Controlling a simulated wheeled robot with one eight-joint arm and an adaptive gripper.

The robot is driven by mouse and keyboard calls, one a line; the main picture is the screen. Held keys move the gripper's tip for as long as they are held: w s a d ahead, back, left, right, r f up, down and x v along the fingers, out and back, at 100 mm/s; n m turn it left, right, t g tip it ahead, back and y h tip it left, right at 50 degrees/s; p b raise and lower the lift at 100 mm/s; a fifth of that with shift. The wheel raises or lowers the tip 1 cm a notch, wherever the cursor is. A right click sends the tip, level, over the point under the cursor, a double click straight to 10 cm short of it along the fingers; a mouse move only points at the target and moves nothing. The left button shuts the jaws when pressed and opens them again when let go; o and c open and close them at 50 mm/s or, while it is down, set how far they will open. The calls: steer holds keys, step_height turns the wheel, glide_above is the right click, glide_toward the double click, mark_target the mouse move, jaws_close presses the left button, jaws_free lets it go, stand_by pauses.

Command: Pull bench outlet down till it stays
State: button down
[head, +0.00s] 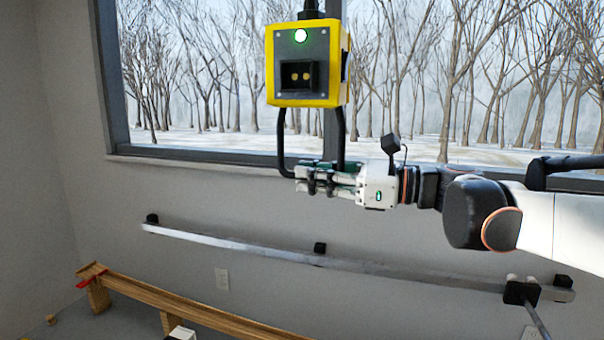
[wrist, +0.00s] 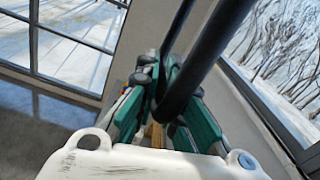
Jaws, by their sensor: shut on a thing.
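The bench outlet (head: 301,62) is a yellow box with a dark front, a lit green light and a socket. It hangs from a black cord at the top of the head view, in front of the window. A black U-shaped handle (head: 281,140) hangs below it. My gripper (head: 312,180) is shut on the bottom of this handle, below the box. In the wrist view the black handle (wrist: 213,55) runs down between the green fingers of my gripper (wrist: 165,100). The handle's bottom bar is mostly hidden by the fingers.
A metal rail (head: 240,243) with black mounts runs along the wall below my gripper. A wooden beam (head: 180,305) stands at the lower left. The window sill (head: 200,166) is just behind my gripper.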

step_height(320, 180, down, 53)
steer(key=b, duration=3.2)
steer(key=shift+b, duration=0.4)
steer(key=c, duration=1.7)
jaws_free()
steer(key=shift+o, duration=0.2)
steer(key=shift+s, duration=0.2)
steer(key=v, duration=1.2)
steer(key=shift+w, duration=0.15)
steer(key=shift+d, duration=0.1)
